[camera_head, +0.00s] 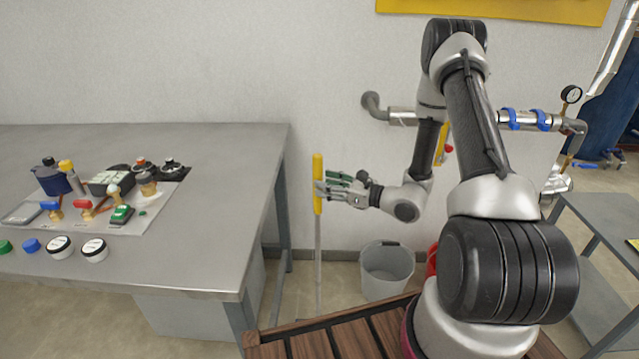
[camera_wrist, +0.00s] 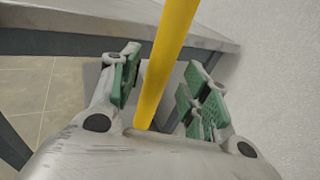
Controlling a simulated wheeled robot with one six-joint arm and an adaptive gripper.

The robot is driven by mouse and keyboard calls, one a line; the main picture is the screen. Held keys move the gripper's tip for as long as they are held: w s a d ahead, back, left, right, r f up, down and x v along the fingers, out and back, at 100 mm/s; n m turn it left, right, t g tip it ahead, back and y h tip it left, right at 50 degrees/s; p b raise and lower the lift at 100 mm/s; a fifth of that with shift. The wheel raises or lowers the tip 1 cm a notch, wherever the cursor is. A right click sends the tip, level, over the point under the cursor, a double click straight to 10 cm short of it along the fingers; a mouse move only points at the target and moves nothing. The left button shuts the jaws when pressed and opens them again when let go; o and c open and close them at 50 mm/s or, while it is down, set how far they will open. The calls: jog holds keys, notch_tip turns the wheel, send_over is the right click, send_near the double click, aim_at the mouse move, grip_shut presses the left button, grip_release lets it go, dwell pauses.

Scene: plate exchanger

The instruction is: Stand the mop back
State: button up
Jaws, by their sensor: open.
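The mop (camera_head: 318,240) stands upright, or nearly so, between the steel table and the grey bucket, with a yellow grip on top and a grey shaft below. Its lower end is hard to make out. My gripper (camera_head: 326,187) is at the yellow grip, coming from the right. In the wrist view the yellow handle (camera_wrist: 168,60) runs between the green-padded fingers of my open gripper (camera_wrist: 160,85), with a gap to the pads on the right. It passes closer to the left finger; whether it touches that pad I cannot tell.
A steel table (camera_head: 200,200) with valves and small parts stands at left, its edge close to the mop. A grey bucket (camera_head: 387,268) is on the floor below my gripper, a red one (camera_head: 432,262) beside it. Pipes (camera_head: 400,116) run along the wall behind.

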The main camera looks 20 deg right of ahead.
jog(key=f+v, duration=0.1)
jog(key=v, duration=0.7)
jog(key=s+a+r+n+g, duration=0.3)
jog(key=s+r+n+g, duration=0.3)
jog(key=s+r+n, duration=0.2)
jog(key=s+a+r+n+g, duration=0.4)
jog(key=s+r+n+g, duration=0.2)
jog(key=s+r+n, duration=0.25)
jog(key=s+d+r+n+t+h, duration=0.4)
jog(key=s+d+r+n+h, duration=0.5)
jog(key=d, duration=0.5)
jog(key=shift+s+r+n+h, duration=0.2)
jog(key=shift+r+n+h, duration=0.65)
jog(key=shift+r+h, duration=0.5)
jog(key=shift+f, duration=0.1)
